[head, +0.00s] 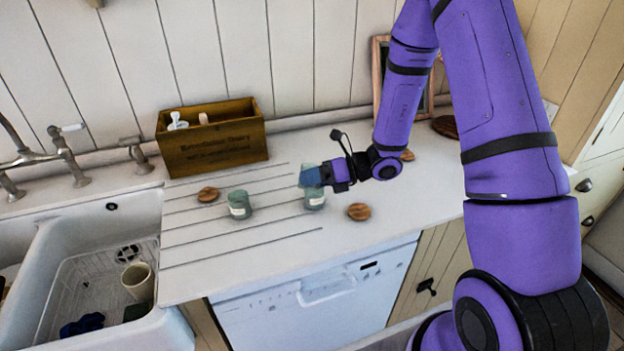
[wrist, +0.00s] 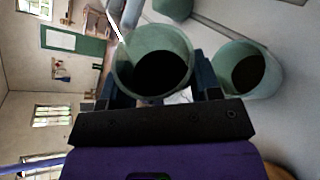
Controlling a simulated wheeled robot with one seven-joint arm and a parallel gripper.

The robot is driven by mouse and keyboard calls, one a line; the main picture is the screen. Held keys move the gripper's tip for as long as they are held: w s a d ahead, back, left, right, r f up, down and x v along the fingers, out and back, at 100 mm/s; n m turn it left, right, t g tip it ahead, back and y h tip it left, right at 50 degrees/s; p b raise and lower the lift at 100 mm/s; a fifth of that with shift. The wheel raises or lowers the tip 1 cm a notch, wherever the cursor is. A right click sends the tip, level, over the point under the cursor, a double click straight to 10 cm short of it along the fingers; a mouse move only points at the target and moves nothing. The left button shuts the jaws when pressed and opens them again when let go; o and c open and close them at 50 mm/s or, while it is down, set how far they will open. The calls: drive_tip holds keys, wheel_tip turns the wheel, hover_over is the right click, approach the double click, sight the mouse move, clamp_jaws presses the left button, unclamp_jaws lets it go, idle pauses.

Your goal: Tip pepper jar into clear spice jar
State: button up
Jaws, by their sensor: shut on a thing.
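My gripper (head: 314,177) is shut on a greenish see-through jar, which I take as the pepper jar (wrist: 155,60). Its open mouth shows dark contents in the wrist view. It looks tilted; how far, I cannot tell. A second greenish open jar, likely the clear spice jar (head: 315,199), stands on the counter just below my gripper. In the wrist view this jar (wrist: 247,70) is right of the held one and also has something dark inside. In the head view my gripper partly hides the held jar.
Another green jar (head: 239,205) stands on the counter to the left. Round wooden lids (head: 208,194) (head: 358,211) lie nearby. A wooden box (head: 212,137) stands at the back by the wall. A sink (head: 85,270) is at the left. The counter's front strip is clear.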

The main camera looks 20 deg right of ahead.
drive_tip(key=shift+m+g+y, duration=0.3)
drive_tip(key=shift+m+y, duration=0.3)
drive_tip(key=shift+m, duration=0.6)
drive_tip(key=m, duration=0.1)
drive_tip(key=m+y, duration=0.1)
drive_tip(key=m, duration=0.1)
drive_tip(key=f+m+y, duration=0.1)
drive_tip(key=shift+w+d+g, duration=0.2)
drive_tip(key=shift+w+g, duration=0.05)
drive_tip(key=shift+g, duration=0.05)
drive_tip(key=shift+w+d+m+y, duration=0.15)
drive_tip(key=shift+m+y, duration=0.25)
drive_tip(key=shift+m, duration=0.6)
drive_tip(key=shift+w+d+r+m+y, duration=0.1)
drive_tip(key=shift+w+r+m+y, duration=0.1)
drive_tip(key=shift+m, duration=0.25)
drive_tip(key=shift+w+r+m+y, duration=0.1)
drive_tip(key=shift+m+y, duration=0.1)
drive_tip(key=shift+m, duration=0.25)
drive_tip(key=n+h, duration=0.1)
drive_tip(key=n, duration=0.1)
drive_tip(key=r+n, duration=0.1)
drive_tip(key=n, duration=0.1)
drive_tip(key=shift+s+h, duration=0.1)
drive_tip(key=shift+h, duration=0.3)
drive_tip(key=shift+d, duration=0.1)
